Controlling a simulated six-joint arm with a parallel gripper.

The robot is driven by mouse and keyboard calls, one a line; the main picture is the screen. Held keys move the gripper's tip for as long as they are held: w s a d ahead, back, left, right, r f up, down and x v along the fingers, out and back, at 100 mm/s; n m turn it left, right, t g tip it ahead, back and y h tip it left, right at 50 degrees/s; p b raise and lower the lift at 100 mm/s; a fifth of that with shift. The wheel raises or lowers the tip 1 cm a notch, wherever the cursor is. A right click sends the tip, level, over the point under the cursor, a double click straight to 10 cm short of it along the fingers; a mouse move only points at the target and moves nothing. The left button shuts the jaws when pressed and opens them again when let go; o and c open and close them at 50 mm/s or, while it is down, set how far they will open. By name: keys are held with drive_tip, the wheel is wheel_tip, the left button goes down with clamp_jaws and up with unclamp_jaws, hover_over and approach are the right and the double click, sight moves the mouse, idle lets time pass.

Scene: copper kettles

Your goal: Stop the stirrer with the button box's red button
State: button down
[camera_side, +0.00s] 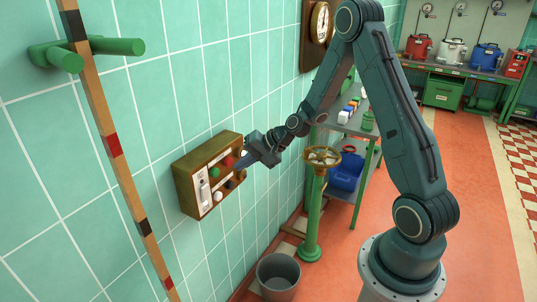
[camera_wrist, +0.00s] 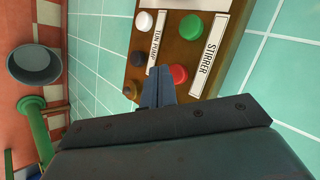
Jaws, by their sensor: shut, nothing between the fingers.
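The red button (camera_wrist: 179,74) sits beside the STIRRER label (camera_wrist: 209,55), in line with a green button (camera_wrist: 190,27). The red button also shows in the side view (camera_side: 228,161). My gripper (camera_wrist: 159,70) is shut and empty, its fingertips just left of the red button in the wrist view. In the side view my gripper (camera_side: 240,165) is close in front of the box. I cannot tell whether it touches the button.
A brass handwheel (camera_side: 321,156) on a green post stands right of the box. A grey bucket (camera_side: 278,275) is on the floor below.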

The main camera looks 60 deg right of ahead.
drive_tip(key=shift+w, duration=0.9)
idle(1.4)
drive_tip(key=shift+s, duration=0.1)
idle(0.4)
drive_tip(key=shift+s, duration=0.8)
drive_tip(key=shift+s, duration=0.1)
drive_tip(key=shift+s, duration=2.4)
drive_tip(key=shift+r, duration=0.1)
